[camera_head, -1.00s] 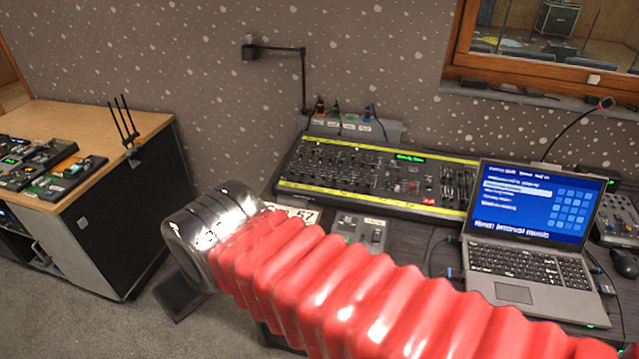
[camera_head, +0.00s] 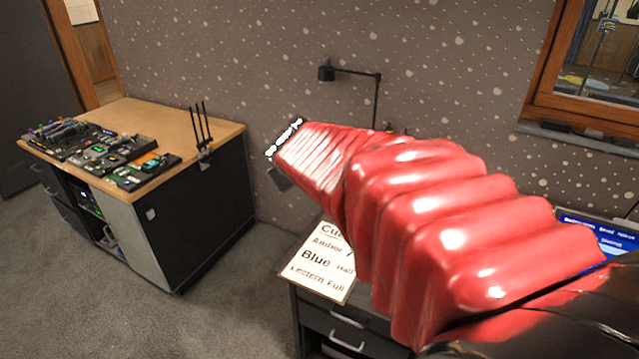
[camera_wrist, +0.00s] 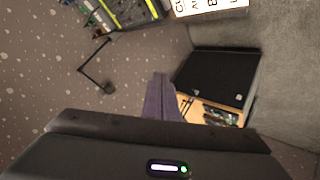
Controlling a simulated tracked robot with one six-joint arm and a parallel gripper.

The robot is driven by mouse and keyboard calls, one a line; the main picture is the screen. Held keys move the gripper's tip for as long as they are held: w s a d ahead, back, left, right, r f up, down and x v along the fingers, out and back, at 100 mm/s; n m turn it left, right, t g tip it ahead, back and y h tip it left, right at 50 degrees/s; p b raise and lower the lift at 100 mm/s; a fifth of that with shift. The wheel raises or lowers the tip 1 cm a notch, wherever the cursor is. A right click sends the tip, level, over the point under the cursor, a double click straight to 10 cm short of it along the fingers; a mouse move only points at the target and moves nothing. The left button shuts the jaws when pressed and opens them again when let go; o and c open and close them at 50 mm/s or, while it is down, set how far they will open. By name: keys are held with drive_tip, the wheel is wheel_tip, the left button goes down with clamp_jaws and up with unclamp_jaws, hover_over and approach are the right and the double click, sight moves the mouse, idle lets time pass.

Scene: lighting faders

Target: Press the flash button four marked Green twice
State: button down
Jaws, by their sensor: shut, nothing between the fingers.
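The lighting desk (camera_wrist: 135,12) with its yellow edge strips shows only in part at the top of the wrist view. In the head view my red-sleeved arm hides it. I cannot pick out flash button four or a Green mark in either view now. My gripper (camera_wrist: 160,78) shows in the wrist view as two purplish fingers, shut and empty, apart from the desk. In the head view only a small grey part at the arm's end shows.
A cue card (camera_head: 322,262) lies on the desk's left end, naming Amber and Blue. A wooden-topped cabinet (camera_head: 180,123) with electronic gear stands left. The laptop (camera_head: 610,235) is partly hidden. Grey floor lies open between.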

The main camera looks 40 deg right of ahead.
drive_tip(key=w+d+f+n+t, duration=0.1)
drive_tip(key=w+d+f, duration=0.25)
drive_tip(key=d, duration=0.65)
drive_tip(key=w+d+f+n, duration=0.15)
drive_tip(key=w+d, duration=0.25)
drive_tip(key=d, duration=0.6)
drive_tip(key=s+d+f+n+y, duration=0.1)
drive_tip(key=s+d+f, duration=0.1)
drive_tip(key=d+f, duration=0.4)
drive_tip(key=s+d+f+n+y, duration=0.1)
drive_tip(key=s+d+f, duration=0.1)
drive_tip(key=d+f, duration=0.5)
wheel_tip(320, 180, down, 2)
drive_tip(key=shift+s+d+f+n, duration=0.2)
drive_tip(key=shift+s+n, duration=0.05)
drive_tip(key=shift+n, duration=0.1)
drive_tip(key=shift+w+d+f, duration=0.1)
drive_tip(key=shift+d+f, duration=0.1)
drive_tip(key=shift+f, duration=2)
drive_tip(key=shift+w+d+f, duration=0.1)
drive_tip(key=shift+d+f, duration=0.1)
drive_tip(key=shift+f, duration=1.95)
drive_tip(key=shift+s+f, duration=0.1)
drive_tip(key=shift+f, duration=0.05)
